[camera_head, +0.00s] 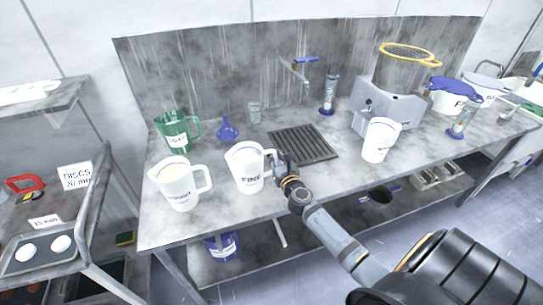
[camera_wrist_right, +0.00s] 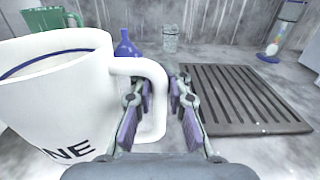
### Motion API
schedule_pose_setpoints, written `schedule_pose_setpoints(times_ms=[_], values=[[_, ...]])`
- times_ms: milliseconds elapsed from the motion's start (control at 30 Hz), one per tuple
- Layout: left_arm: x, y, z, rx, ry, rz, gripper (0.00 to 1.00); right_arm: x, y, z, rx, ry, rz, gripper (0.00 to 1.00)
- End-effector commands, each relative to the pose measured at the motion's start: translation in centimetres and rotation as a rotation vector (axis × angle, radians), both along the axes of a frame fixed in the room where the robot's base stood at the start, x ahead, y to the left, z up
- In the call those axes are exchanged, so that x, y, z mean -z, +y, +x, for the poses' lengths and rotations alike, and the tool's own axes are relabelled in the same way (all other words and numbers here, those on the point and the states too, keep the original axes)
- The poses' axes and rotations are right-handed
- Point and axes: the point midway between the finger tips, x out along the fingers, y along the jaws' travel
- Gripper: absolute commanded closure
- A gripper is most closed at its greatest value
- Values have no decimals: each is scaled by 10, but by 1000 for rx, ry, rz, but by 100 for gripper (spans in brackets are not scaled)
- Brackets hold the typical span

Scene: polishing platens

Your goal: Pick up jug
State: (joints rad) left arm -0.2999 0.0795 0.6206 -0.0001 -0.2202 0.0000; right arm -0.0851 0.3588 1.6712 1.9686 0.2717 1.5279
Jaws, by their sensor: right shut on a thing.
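A white jug (camera_head: 244,170) marked "FINE" stands upright on the grey bench (camera_head: 222,202), left of the dark drain grate. Its handle points right. My right gripper (camera_head: 281,160) reaches in from the lower right and is at that handle. In the right wrist view the jug (camera_wrist_right: 62,100) fills the left side, and the fingers of my right gripper (camera_wrist_right: 160,108) stand on either side of the handle's outer part, shut on it. A second white jug (camera_head: 176,186), with lettering on its front, stands to the left. My left gripper is not in view.
A green jug (camera_head: 177,131) and a blue funnel (camera_head: 227,130) stand behind. The drain grate (camera_head: 303,144) lies to the right, then a white beaker (camera_head: 379,140) and a grey machine (camera_head: 390,105). A tap (camera_head: 297,70) overhangs the bench. A shelf unit stands at left.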

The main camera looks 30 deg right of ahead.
Motion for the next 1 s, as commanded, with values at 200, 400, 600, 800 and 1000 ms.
schedule_pose_setpoints(times_ms=[200, 400, 600, 800, 1000], values=[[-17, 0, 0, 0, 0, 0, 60, -27, 1, 1, -3, -10, 3, 100], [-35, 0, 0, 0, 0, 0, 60, -54, 1, 1, -2, -10, 4, 100], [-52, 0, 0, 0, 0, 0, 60, -83, 1, 1, -3, -11, 4, 100], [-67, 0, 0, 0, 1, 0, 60, -112, 1, 1, -4, -12, 1, 100], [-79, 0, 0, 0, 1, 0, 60, -140, 1, 1, -4, -11, 3, 100]])
